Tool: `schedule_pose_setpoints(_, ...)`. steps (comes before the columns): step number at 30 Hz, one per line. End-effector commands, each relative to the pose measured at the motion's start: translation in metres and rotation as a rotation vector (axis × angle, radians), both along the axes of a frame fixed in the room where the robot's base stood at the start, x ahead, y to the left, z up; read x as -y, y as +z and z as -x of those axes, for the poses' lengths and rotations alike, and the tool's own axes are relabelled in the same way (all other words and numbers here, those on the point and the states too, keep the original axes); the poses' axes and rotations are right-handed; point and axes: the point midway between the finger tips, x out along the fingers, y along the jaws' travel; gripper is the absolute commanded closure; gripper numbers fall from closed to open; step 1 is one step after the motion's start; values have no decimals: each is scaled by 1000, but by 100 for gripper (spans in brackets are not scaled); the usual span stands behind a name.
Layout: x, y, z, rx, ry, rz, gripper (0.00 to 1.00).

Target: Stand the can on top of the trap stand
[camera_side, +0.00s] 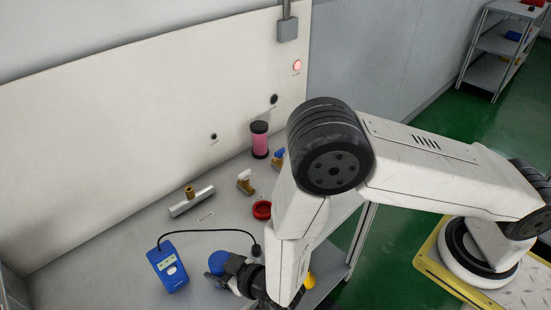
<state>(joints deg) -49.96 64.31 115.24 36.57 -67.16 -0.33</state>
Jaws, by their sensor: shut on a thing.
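My gripper (236,270) is low at the bottom middle, partly covered by my own arm. It is shut on a blue rounded thing (216,262), which appears to be the can. Its blue part shows at the left of the jaws; the rest is hidden by the gripper. A pink upright cylinder (260,142) with a black top and base stands near the back wall and may be the trap stand. Its top looks bare, and it is well apart from my gripper.
A blue meter (168,267) lies at left, its black cable running toward my gripper. A red ring-shaped dish (262,210), a brown-and-white piece (245,182) and a grey bar with a brass knob (191,201) sit between gripper and cylinder. A yellow thing (310,281) shows beside my arm.

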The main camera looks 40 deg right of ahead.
Motion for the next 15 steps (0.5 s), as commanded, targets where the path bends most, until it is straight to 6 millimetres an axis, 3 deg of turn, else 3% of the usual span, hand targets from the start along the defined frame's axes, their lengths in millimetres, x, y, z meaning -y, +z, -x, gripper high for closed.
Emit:
schedule_pose_setpoints(13,0,-4,0,0,0,0,90)
schedule_pose_setpoints(14,0,-4,0,0,0,0,16)
schedule_pose_setpoints(15,0,-4,0,-1,0,0,3)
